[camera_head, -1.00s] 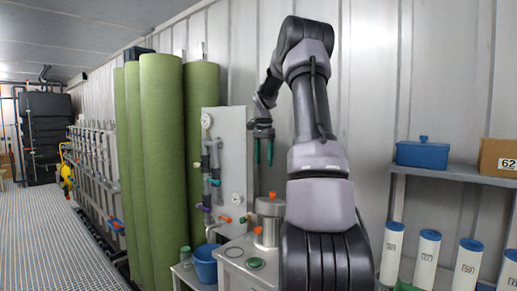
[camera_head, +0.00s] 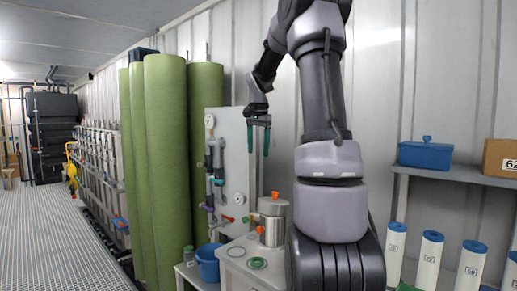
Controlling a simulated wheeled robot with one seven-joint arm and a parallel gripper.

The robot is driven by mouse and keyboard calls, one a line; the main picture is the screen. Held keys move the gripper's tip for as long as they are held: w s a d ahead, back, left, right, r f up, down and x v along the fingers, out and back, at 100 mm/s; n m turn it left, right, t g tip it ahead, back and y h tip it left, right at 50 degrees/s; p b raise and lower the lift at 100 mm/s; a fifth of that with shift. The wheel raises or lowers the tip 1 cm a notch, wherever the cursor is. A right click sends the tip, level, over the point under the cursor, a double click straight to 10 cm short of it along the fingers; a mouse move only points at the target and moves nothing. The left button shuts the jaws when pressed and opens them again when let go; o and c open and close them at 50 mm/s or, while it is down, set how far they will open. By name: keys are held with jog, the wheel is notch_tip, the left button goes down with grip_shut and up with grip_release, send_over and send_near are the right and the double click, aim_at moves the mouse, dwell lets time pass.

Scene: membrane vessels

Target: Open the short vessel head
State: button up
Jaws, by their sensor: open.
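The short vessel (camera_head: 272,226) is a steel cylinder on the white bench, partly hidden on its right by my arm. Its head (camera_head: 272,205) sits on top, with an orange knob (camera_head: 275,195) above it and another orange part low on its front. My gripper (camera_head: 259,142) is open and empty, with its two green fingers pointing down. In the picture it is above the vessel and a little to its left, apart from it.
A grey panel (camera_head: 232,135) with gauges and pipes stands left of the gripper. A blue bucket (camera_head: 208,264) and a green ring (camera_head: 257,263) are near the vessel. Tall green rolls (camera_head: 170,160) stand at left. A shelf at right holds a blue box (camera_head: 425,154).

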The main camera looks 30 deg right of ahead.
jog(key=shift+f, duration=0.2)
jog(key=c, duration=0.5)
jog(key=shift+s+f+y, duration=0.15)
jog(key=shift+f+y, duration=0.05)
jog(key=shift+f, duration=0.3)
jog(key=shift+s+f+y, duration=0.15)
jog(key=shift+f+y, duration=0.05)
jog(key=shift+f, duration=0.3)
jog(key=c, duration=0.5)
jog(key=f+y, duration=0.1)
jog(key=f, duration=0.2)
jog(key=s+f+m+g+y, duration=0.1)
jog(key=f, duration=0.1)
jog(key=s+f+g+y, duration=0.1)
jog(key=f+y, duration=0.1)
jog(key=f, duration=0.1)
jog(key=shift+s+a+f+m, duration=0.2)
jog(key=shift+a+f+m, duration=0.1)
jog(key=shift+a+f, duration=0.05)
grip_shut()
jog(key=m+t+y, duration=0.2)
jog(key=m+t, duration=1.8)
jog(key=m, duration=0.1)
send_near(274, 216)
notch_tip(274, 216, up, 2)
jog(key=x, duration=0.9)
jog(key=shift+w+a+r, duration=0.25)
jog(key=shift+a+r, duration=0.05)
jog(key=shift+r, duration=0.05)
